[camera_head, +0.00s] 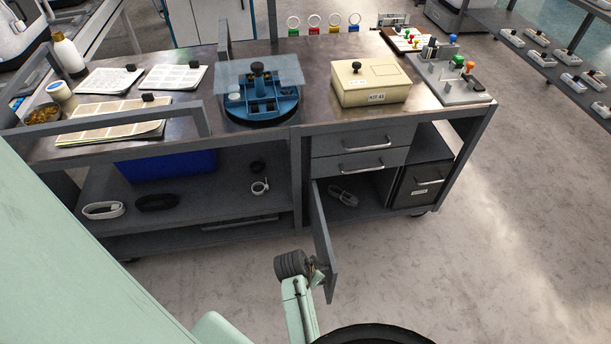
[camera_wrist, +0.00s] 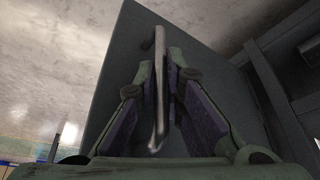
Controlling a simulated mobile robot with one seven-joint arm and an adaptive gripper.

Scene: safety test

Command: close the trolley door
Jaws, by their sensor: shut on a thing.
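The trolley (camera_head: 225,182) is a dark grey metal workbench with shelves and drawers. Its grey door (camera_head: 322,245) stands open below the drawers, swung out toward me, and the compartment behind it is uncovered. In the wrist view the door's flat panel (camera_wrist: 125,50) fills the middle, with a light metal bar handle (camera_wrist: 159,85) on it. My gripper (camera_head: 317,273) is at the door's outer edge. In the wrist view my gripper (camera_wrist: 166,80) has its two fingers on either side of the handle, shut on it.
A coiled cable (camera_head: 343,195) lies inside the open compartment. A drawer with a handle (camera_head: 362,165) sits above, and a dark bin (camera_head: 420,184) stands to the right. A blue caddy (camera_head: 262,100) and a cream box (camera_head: 370,82) stand on top. The floor (camera_head: 480,260) at right is clear.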

